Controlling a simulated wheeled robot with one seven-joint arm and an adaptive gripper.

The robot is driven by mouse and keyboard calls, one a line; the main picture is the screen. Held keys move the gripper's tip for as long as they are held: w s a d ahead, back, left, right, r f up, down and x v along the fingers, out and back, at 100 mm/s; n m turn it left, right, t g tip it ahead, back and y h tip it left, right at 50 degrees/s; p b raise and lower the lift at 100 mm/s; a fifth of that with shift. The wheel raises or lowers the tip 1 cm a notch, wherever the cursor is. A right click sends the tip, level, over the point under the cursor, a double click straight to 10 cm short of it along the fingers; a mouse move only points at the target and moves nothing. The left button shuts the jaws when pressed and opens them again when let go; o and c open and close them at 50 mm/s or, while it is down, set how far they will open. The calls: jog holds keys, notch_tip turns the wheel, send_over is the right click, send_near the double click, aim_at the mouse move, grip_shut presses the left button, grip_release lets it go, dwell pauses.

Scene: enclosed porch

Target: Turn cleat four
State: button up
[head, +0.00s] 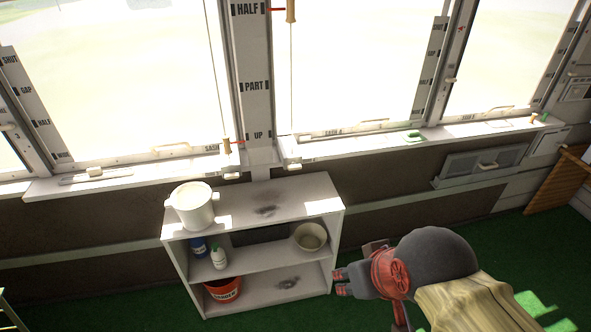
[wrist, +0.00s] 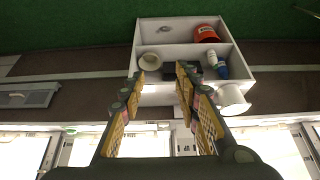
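No cleat numbered four can be read in either view. Small pale fittings that may be cleats sit along the window sill's front edge in the head view, one (head: 231,176) left of the central post and another (head: 292,167) right of it. My gripper (head: 340,283) is in front of the shelf's lower right side, well below the sill and touching nothing visible. In the wrist view my gripper (wrist: 157,88) is open and empty, its two yellow-padded fingers apart. The shelf and windows appear inverted beyond it.
A white shelf unit (head: 332,203) stands under the sill, bearing a white pot (head: 194,207), a beige pot (head: 310,237), bottles (head: 218,258) and an orange bucket (head: 224,290). Pull cords with wooden handles (head: 291,11) hang at the windows. Green floor lies right of the shelf.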

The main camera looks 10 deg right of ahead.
jog(key=p, duration=0.1)
jog(key=m+t+p, duration=1.2)
jog(key=m+p, duration=0.6)
jog(key=p, duration=0.2)
send_near(295, 169)
jog(key=w, duration=0.2)
jog(key=shift+w+f, duration=0.2)
jog(key=shift+w, duration=3.5)
